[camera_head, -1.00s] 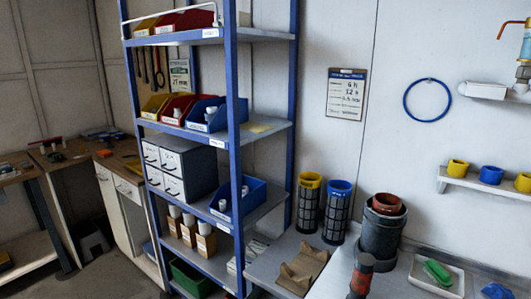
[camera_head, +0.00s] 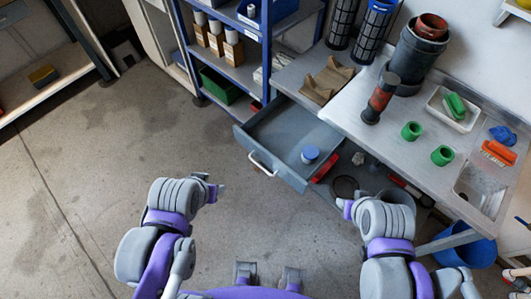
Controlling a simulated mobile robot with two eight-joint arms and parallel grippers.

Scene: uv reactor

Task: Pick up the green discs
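Two short green ring-like pieces, which may be the green discs, stand on the grey workbench (camera_head: 345,108): one nearer the tray (camera_head: 411,131) and one further right (camera_head: 442,155). A green object (camera_head: 454,105) lies in a white tray; its shape is unclear. My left gripper (camera_head: 213,187) is over the floor, left of the open drawer and far from the green pieces. My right gripper (camera_head: 345,206) is in front of the bench, below the drawer in the picture and apart from the green pieces. Their fingers are too small to judge.
A red-and-black tool (camera_head: 380,98), a dark pot (camera_head: 418,55) and a sink (camera_head: 478,190) are on the bench. A blue bucket (camera_head: 470,253) stands below. Floor on the left is clear.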

